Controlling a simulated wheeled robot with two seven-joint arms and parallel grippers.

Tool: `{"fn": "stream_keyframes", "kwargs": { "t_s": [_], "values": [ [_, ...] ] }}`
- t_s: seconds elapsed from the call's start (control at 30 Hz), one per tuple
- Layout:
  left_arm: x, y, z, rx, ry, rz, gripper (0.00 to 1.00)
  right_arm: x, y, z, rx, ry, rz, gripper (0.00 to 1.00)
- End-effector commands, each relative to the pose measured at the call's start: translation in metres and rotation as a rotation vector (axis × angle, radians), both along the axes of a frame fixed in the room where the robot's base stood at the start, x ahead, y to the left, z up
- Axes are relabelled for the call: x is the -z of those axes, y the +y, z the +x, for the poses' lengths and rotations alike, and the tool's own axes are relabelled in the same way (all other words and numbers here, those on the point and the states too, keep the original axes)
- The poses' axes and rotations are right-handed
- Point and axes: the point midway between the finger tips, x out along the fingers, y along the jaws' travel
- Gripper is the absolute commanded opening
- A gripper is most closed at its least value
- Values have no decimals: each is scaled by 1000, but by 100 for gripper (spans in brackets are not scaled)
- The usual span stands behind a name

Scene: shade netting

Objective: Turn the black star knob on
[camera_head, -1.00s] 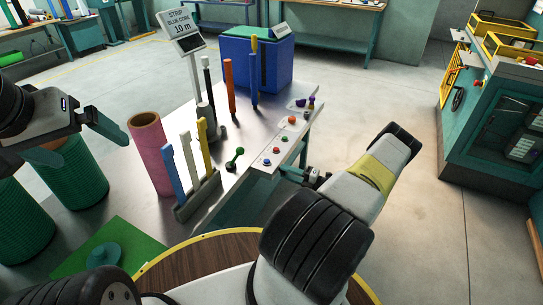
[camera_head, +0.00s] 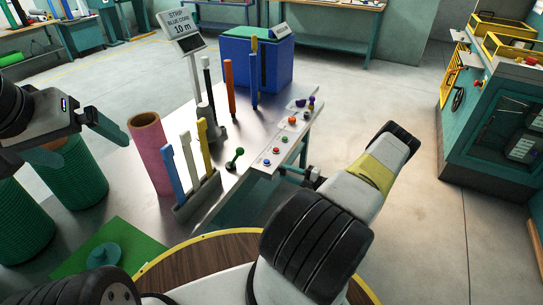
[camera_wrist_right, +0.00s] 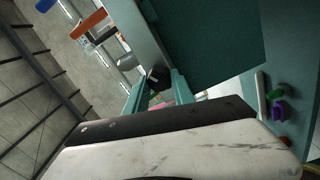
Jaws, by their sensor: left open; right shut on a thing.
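The black star knob (camera_wrist_right: 158,75) shows in the right wrist view as a small dark shape beside a teal frame part. The teal fingers of my right gripper (camera_wrist_right: 160,84) stand on either side of it and are shut on it. In the head view my right gripper (camera_head: 294,172) is by the table's right edge, mostly hidden by my own arm, and I cannot make out the knob there. My left gripper (camera_head: 78,145) is open and empty at the left, above the green rolls.
The floor to the right is clear up to a teal machine (camera_head: 480,130).

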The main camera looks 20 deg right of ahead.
Motion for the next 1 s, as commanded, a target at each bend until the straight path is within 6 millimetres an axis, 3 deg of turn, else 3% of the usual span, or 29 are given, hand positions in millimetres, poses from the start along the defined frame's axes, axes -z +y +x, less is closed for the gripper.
{"fn": "stream_keyframes", "kwargs": {
  "t_s": [0.07,0.1,0.2,0.57,1.0],
  "values": [
    [0,0,0,0,0,0,100,1,-1,-1,3,4,-1,0],
    [0,0,0,0,0,0,100,1,-1,-1,3,4,-2,32],
    [0,0,0,0,0,0,100,1,-1,-1,2,3,-1,51],
    [0,0,0,0,0,0,100,0,-2,-2,2,1,-1,52],
    [0,0,0,0,0,0,100,0,-45,-51,4,1,-2,52]
  ]
}}
